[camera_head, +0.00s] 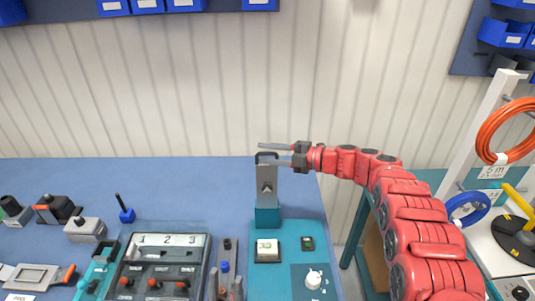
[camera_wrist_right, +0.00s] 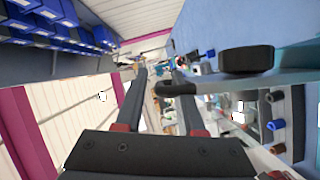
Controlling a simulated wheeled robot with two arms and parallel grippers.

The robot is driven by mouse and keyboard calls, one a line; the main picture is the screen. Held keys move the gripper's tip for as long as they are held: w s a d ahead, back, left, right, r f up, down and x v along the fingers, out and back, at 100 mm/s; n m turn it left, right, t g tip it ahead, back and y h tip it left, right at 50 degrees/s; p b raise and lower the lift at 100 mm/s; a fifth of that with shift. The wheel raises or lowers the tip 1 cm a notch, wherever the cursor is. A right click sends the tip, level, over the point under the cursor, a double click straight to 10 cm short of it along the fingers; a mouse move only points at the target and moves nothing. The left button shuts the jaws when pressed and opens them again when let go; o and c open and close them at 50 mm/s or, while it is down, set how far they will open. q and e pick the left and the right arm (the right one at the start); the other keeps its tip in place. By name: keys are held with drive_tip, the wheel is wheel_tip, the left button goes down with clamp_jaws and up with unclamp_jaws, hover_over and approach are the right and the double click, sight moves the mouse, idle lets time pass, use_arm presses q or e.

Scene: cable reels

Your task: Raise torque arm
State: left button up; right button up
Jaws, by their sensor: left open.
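The torque arm (camera_head: 266,186) is a grey upright piece with a black handle on top, standing on a teal base at the table's right end. My right gripper (camera_head: 276,153) is at the top of it, fingers pointing left and spread apart at handle height. In the right wrist view, the dark rounded handle end (camera_wrist_right: 175,89) overlaps the right finger and reaches into the gap of my right gripper (camera_wrist_right: 160,80); I cannot tell whether they touch.
Several small devices and tools sit on the blue table (camera_head: 150,185). A rack with an orange cable coil (camera_head: 497,125) stands at the right. Blue bins hang above.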

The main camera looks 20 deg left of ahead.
sight(278, 153)
drive_tip(key=shift+d+r, duration=0.1)
drive_tip(key=shift+d, duration=0.1)
drive_tip(key=shift+s+d+r+p, duration=0.15)
drive_tip(key=shift+d+p, duration=0.25)
drive_tip(key=shift+d, duration=0.25)
drive_tip(key=shift+w+d+r+p, duration=0.15)
drive_tip(key=shift+d+p, duration=0.2)
drive_tip(key=shift+d, duration=0.25)
drive_tip(key=shift+s+d+r+b, duration=0.25)
drive_tip(key=shift+d+b, duration=0.15)
drive_tip(key=shift+d, duration=2)
drive_tip(key=shift+s+d+r+b, duration=0.3)
drive_tip(key=shift+d+b, duration=0.05)
drive_tip(key=shift+d, duration=2)
drive_tip(key=shift+s+d+r+b, duration=0.25)
drive_tip(key=shift+d+b, duration=0.15)
drive_tip(key=shift+d, duration=2)
